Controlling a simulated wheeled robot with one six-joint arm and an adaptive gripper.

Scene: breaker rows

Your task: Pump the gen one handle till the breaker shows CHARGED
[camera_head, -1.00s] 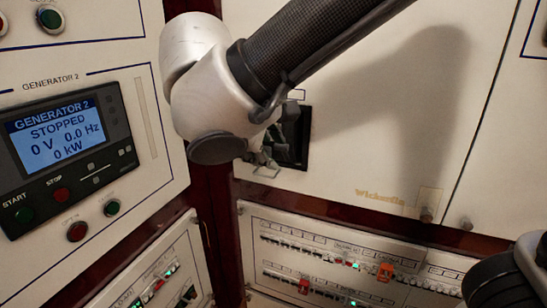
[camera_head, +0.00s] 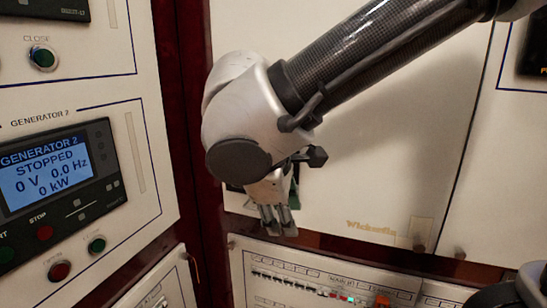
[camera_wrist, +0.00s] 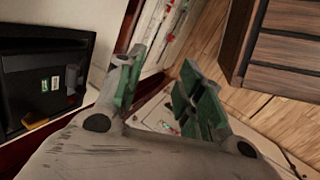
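A black breaker face (camera_wrist: 45,65) sits in a pale panel at the left of the wrist view. It has small green and white labels and a tan or yellow piece (camera_wrist: 37,125) low down. I cannot read CHARGED or make out the pump handle for certain. In the head view my wrist hides nearly all of the breaker; a dark edge (camera_head: 234,188) shows beside it. My gripper (camera_head: 278,222) points down in front of the panel, below the breaker opening. In the wrist view its green-padded fingers (camera_wrist: 158,92) stand apart with nothing between them.
The Generator 2 screen (camera_head: 45,173) at the left reads STOPPED, 0 V, 0.0 Hz, 0 kW. A breaker row panel (camera_head: 320,277) lies below my gripper. A wooden slatted thing (camera_wrist: 285,45) stands on the plank floor at the right of the wrist view.

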